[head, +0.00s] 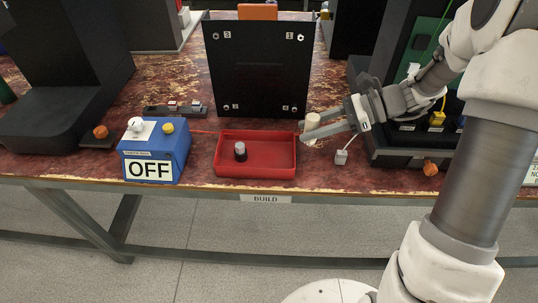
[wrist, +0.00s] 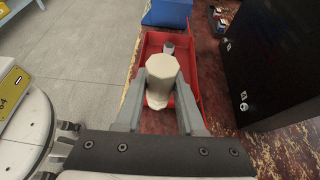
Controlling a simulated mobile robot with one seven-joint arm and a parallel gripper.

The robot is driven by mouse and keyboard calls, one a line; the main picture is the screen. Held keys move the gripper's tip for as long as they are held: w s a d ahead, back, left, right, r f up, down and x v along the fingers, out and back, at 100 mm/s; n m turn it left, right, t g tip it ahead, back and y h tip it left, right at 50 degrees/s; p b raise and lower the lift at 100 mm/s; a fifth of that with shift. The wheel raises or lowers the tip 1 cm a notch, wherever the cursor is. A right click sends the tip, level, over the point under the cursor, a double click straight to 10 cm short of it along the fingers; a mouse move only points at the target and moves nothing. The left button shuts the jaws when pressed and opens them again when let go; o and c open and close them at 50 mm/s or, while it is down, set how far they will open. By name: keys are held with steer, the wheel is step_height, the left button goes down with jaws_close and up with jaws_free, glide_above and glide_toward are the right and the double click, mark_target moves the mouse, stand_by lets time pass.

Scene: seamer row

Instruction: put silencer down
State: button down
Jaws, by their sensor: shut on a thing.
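The silencer (head: 313,120), a short cream cylinder with a wider top, is between the fingers of my gripper (head: 309,131). My gripper is shut on it and holds it just right of the red tray (head: 256,173) in the head view. In the wrist view the silencer (wrist: 162,68) stands out between both fingertips, and part of the red tray (wrist: 192,84) lies beyond and below it. The fingers hide some of its sides.
A blue OFF box (head: 179,150) stands left, a black panel (head: 258,75) behind. A small grey tagged piece (head: 341,157) is right of the tray.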

steer(key=b+x, duration=0.1)
steer(key=x, duration=0.2)
steer(key=w+x, duration=0.1)
steer(key=x, duration=0.2)
steer(key=w+f+b+x, duration=0.1)
steer(key=x, duration=0.2)
steer(key=shift+b, duration=0.3)
steer(key=shift+f+b, duration=0.95)
steer(key=shift+f, duration=1)
steer(key=shift+f, duration=0.15)
steer(key=c, duration=0.5)
jaws_free()
